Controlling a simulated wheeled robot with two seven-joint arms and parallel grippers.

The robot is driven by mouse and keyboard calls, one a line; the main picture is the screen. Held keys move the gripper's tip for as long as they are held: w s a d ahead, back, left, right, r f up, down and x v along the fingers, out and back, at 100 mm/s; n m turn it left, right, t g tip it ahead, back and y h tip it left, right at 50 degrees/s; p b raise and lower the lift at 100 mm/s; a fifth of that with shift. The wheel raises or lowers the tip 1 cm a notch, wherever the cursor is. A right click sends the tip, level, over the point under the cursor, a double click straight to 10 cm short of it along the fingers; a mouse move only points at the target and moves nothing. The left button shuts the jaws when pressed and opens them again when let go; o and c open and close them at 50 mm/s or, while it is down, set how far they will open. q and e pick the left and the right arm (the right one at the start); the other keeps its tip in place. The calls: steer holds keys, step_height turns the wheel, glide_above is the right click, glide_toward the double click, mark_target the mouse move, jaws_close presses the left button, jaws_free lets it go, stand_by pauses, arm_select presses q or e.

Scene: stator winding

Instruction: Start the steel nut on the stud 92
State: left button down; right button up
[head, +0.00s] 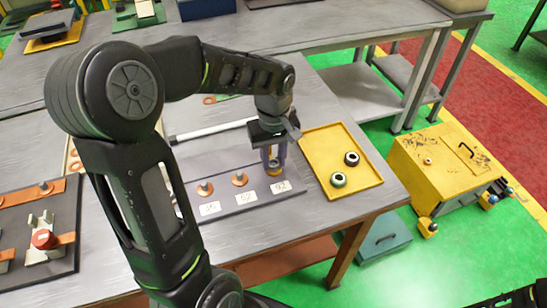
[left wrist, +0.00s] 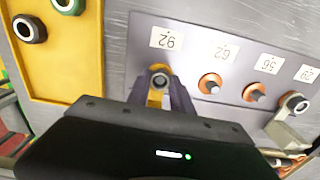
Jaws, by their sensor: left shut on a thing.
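My left gripper (head: 273,165) points down over the row of studs, right above the place marked with the 92 label (head: 280,187). Its fingers also show in the left wrist view (left wrist: 161,92). The 92 label (left wrist: 168,39) lies clear beside the fingers in the wrist view. My right gripper is not in view.
A yellow tray (head: 318,138) with a green-rimmed nut (head: 338,180) and a black-rimmed nut (head: 352,159) lies right of the stud plate (head: 225,208). Neighbouring studs on copper pads (head: 239,180) stand close left of the gripper. A white rod (head: 215,130) lies behind the plate.

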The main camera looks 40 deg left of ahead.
arm_select(q)
steer(key=m, duration=0.4)
steer(key=shift+s+f+p, duration=0.1)
steer(key=shift+p, duration=0.25)
steer(key=shift+m, duration=1)
steer(key=c, duration=1.1)
jaws_free()
steer(key=shift+o, duration=0.2)
steer(key=shift+r+p, duration=2.7)
steer(key=shift+r, duration=0.9)
